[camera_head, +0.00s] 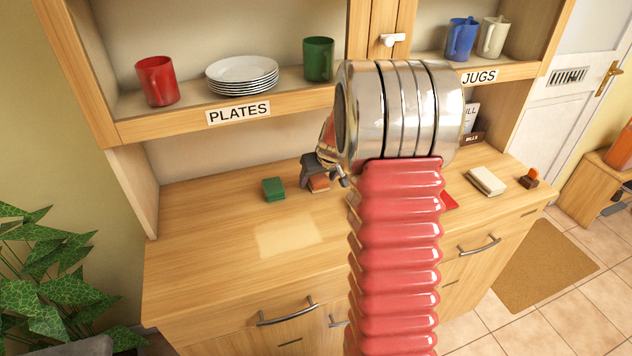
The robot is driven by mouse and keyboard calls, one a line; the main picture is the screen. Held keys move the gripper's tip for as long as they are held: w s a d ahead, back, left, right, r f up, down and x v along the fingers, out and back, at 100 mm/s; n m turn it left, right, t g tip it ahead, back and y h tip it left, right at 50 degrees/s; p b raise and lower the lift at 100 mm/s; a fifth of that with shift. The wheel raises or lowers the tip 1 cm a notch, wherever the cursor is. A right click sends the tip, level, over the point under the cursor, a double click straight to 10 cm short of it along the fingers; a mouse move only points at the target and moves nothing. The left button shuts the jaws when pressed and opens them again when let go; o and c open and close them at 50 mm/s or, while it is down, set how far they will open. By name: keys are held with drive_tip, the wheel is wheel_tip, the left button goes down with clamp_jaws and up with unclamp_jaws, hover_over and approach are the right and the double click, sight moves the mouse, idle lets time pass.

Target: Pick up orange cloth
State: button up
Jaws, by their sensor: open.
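The orange cloth (318,184) looks like a small folded block. It lies on the wooden counter just left of my arm, partly hidden by my gripper. My gripper (325,175) is open, with its dark fingers pointing down right at the cloth. One finger shows on the cloth's left and the other on its right. I cannot tell whether they touch it or are still above or in front of it.
A green folded cloth (273,189) lies just to the left. A red item (449,202) is partly hidden behind my arm. A cream block (487,181) and an orange-topped object (529,179) lie farther right. The shelf (190,118) with plates (242,76) overhangs behind. The front-left counter is clear.

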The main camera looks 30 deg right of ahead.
sight(319, 178)
drive_tip(key=shift+c, duration=0.5)
drive_tip(key=c, duration=1.1)
drive_tip(key=shift+r, duration=1.65)
drive_tip(key=shift+s+r, duration=0.15)
drive_tip(key=shift+s, duration=0.05)
drive_tip(key=s+a, duration=0.1)
drive_tip(key=s, duration=0.4)
drive_tip(key=s+a, duration=0.2)
drive_tip(key=s, duration=0.4)
drive_tip(key=s+a, duration=0.1)
drive_tip(key=s, duration=0.5)
drive_tip(key=shift+a, duration=0.25)
drive_tip(key=o, duration=0.5)
drive_tip(key=shift+c, duration=0.2)
drive_tip(key=c, duration=0.3)
